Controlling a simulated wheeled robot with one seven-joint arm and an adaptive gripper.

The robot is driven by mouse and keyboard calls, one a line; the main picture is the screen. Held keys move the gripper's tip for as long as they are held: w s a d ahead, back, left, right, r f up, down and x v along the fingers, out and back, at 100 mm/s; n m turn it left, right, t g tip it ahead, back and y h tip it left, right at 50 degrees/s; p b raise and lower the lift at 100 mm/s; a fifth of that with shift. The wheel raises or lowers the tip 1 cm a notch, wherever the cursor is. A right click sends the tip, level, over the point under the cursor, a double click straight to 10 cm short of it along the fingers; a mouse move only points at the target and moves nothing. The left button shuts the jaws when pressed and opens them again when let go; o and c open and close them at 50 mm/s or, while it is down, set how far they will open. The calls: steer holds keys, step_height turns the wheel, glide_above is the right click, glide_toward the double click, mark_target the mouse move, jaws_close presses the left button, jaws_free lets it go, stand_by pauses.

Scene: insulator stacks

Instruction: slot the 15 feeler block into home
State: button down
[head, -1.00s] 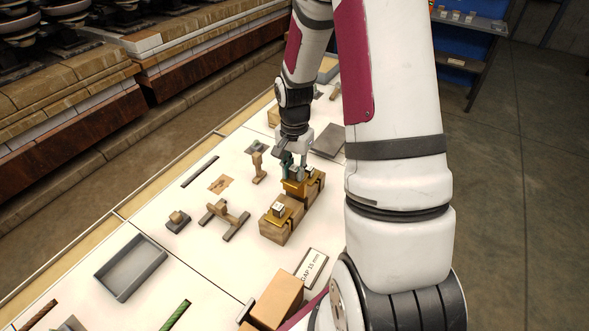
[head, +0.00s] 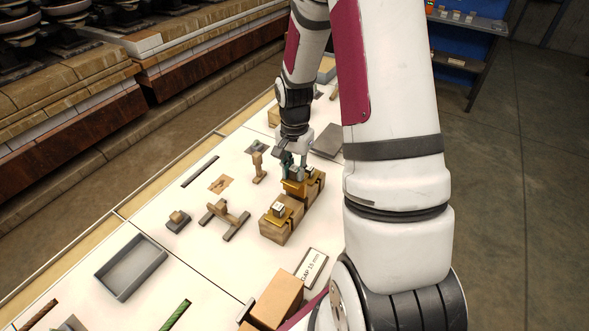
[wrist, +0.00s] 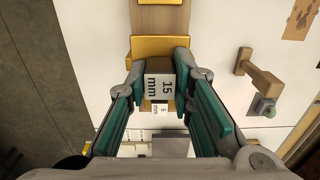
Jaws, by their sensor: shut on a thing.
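The 15 feeler block (wrist: 159,86), marked "15 mm" on its top, shows between the green finger pads in the wrist view. My gripper (wrist: 160,82) is shut on it. In the head view my gripper (head: 294,172) is low at the far part of a wooden block stand with brass-coloured fittings (head: 275,229). A smaller block marked 5 (wrist: 160,107) shows just beside the 15 block in the wrist view. Another small white-topped block (head: 278,208) sits on the near part of the stand. I cannot tell which slot is home, nor whether the 15 block touches its slot.
A "GAP 15 mm" sign (head: 312,266) lies nearer me, beside a tan box (head: 277,300). A grey tray (head: 130,268) and a wooden fixture (head: 225,218) are to the left. A wooden post (head: 258,167) stands close left of my gripper. White tabletop between them is clear.

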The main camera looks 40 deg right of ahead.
mark_target(294, 193)
steer(key=shift+f+b, duration=1.7)
steer(key=shift+f, duration=1.7)
steer(key=c, duration=1.3)
jaws_free()
step_height(294, 193, up, 11)
steer(key=shift+r, duration=0.55)
